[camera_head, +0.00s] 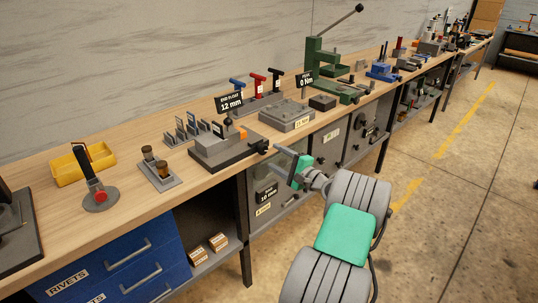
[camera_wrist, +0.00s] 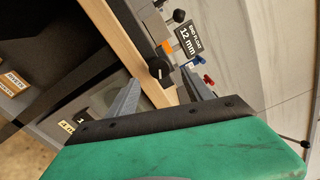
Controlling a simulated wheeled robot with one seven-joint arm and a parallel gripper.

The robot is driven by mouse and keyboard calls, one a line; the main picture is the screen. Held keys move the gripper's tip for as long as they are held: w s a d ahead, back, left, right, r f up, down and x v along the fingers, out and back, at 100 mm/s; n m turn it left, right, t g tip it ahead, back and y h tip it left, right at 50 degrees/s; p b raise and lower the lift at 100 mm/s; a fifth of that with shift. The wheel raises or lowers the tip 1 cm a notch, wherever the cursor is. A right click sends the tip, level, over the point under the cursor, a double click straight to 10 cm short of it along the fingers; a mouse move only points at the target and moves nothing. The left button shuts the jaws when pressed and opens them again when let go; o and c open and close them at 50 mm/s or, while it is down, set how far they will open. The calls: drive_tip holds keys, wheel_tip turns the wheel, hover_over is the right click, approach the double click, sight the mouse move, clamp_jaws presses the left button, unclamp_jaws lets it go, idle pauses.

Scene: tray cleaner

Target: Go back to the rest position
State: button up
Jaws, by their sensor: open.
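My gripper (camera_head: 284,160) is in front of the bench's front edge, to the right of the grey fixture (camera_head: 222,146) with the "12 mm" sign. Its fingers point left toward the bench. In the wrist view my gripper (camera_wrist: 155,95) shows two grey fingers spread apart with nothing between them. The black knob (camera_wrist: 159,69) of the fixture shows beyond the fingers, and I cannot tell how far off it is. The green body of my gripper fills the bottom of the wrist view.
A long wooden workbench (camera_head: 135,196) runs from left front to far right, crowded with tools and fixtures. A yellow bin (camera_head: 66,171) stands at its left, and a green press (camera_head: 316,60) at the back. Blue drawers (camera_head: 140,262) are below. Open floor (camera_head: 450,210) lies to the right.

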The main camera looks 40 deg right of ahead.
drive_tip(key=shift+s, duration=1.2)
